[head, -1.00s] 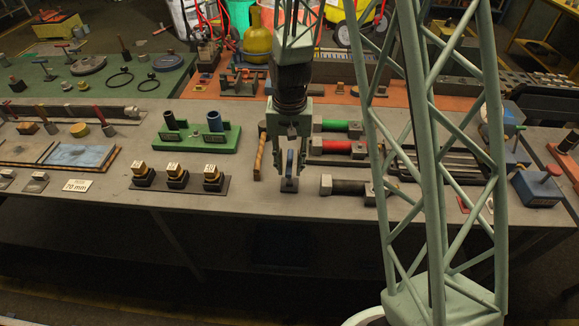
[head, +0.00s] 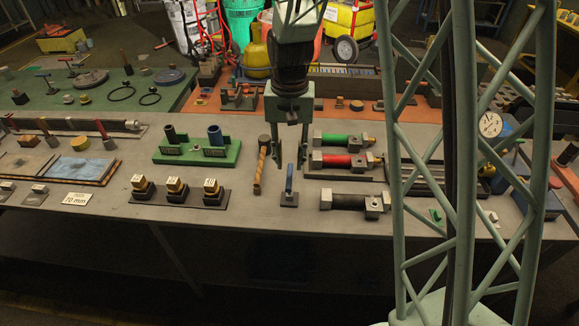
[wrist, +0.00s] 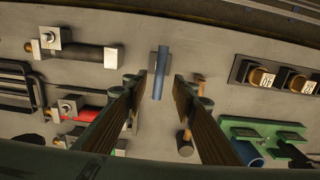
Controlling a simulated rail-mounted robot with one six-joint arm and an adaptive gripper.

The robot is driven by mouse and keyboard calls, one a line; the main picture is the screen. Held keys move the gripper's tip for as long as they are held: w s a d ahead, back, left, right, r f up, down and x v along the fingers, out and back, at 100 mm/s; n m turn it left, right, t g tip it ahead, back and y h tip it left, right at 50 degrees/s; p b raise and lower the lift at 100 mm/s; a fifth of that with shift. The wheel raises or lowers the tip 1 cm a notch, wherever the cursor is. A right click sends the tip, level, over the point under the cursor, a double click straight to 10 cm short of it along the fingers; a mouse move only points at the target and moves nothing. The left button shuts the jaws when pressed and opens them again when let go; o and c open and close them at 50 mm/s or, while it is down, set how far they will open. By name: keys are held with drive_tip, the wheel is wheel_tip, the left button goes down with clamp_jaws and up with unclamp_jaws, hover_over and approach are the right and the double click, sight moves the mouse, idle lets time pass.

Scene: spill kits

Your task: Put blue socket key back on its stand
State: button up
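The blue socket key (head: 289,178) stands upright on a small grey stand (head: 289,201) near the bench's front edge. In the wrist view the blue key (wrist: 161,70) rises from the grey plate, between and just beyond my fingertips. My gripper (head: 289,162) is open and empty, with one finger to each side of the key's line. Its open fingers also show in the wrist view (wrist: 159,87), with clear gaps to the key. How the key's lower end sits in the stand is too small to tell.
A wooden-handled hammer (head: 262,165) lies just left of the key. Green-, red- and black-bodied tools (head: 345,161) lie to the right. A green stand (head: 190,153) with two tubes and a dark tray (head: 205,198) with brass-topped blocks are at left. The bench front edge is close.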

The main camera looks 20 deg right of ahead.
drive_tip(key=shift+r, duration=1.25)
drive_tip(key=s+r+n+t+b, duration=0.2)
drive_tip(key=s+r+b, duration=0.1)
drive_tip(key=s+r, duration=1.3)
drive_tip(key=s+r+n+t+b, duration=0.1)
drive_tip(key=s+r, duration=0.2)
drive_tip(key=s, duration=0.6)
drive_tip(key=s+r+n+t+b, duration=0.1)
drive_tip(key=s+r, duration=0.1)
drive_tip(key=s, duration=0.7)
drive_tip(key=shift+s+r, duration=0.25)
drive_tip(key=shift+r, duration=0.15)
idle(1.7)
